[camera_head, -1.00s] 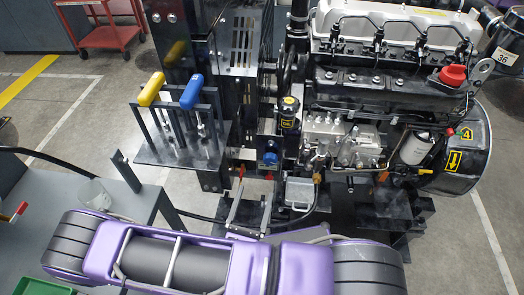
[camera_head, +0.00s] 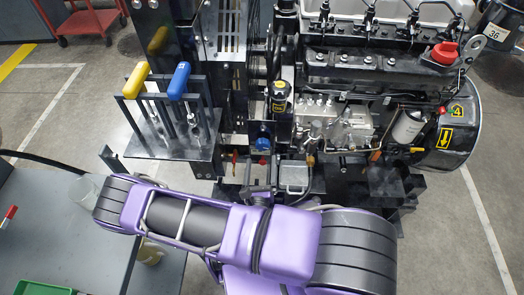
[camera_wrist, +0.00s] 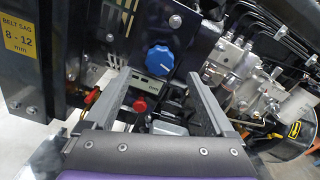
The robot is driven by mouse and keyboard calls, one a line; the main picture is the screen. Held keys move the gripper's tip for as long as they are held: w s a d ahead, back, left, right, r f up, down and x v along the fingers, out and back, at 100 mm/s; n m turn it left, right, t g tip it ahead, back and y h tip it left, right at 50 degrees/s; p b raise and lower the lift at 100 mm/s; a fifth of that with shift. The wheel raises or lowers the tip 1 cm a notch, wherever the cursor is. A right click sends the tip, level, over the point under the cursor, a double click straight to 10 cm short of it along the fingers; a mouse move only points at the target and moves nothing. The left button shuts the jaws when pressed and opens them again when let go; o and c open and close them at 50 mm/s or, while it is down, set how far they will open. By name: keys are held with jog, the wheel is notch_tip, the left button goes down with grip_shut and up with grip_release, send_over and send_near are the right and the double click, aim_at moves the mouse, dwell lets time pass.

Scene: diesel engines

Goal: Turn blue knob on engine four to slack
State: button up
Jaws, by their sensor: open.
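The blue knob (camera_head: 264,143) sits on the dark front panel of the engine marked 4 (camera_head: 457,111) in the head view. In the wrist view the round, ridged blue knob (camera_wrist: 160,60) is just above and beyond the space between my fingertips. My gripper (camera_wrist: 158,76) is open and empty, its two grey fingers spread on either side below the knob. No contact with the knob shows. A small display plate (camera_wrist: 152,91) lies below the knob. In the head view my purple arm hides most of the gripper.
Yellow-gripped (camera_head: 135,80) and blue-gripped (camera_head: 179,80) levers stand left of the panel. A red knob (camera_wrist: 140,104) shows between my fingers. A belt-sag sign (camera_wrist: 19,37) is at left in the wrist view. A grey bench (camera_head: 60,235) lies at lower left.

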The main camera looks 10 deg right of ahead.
aim_at(263, 147)
jog(key=x, duration=0.5)
jog(key=c, duration=1.4)
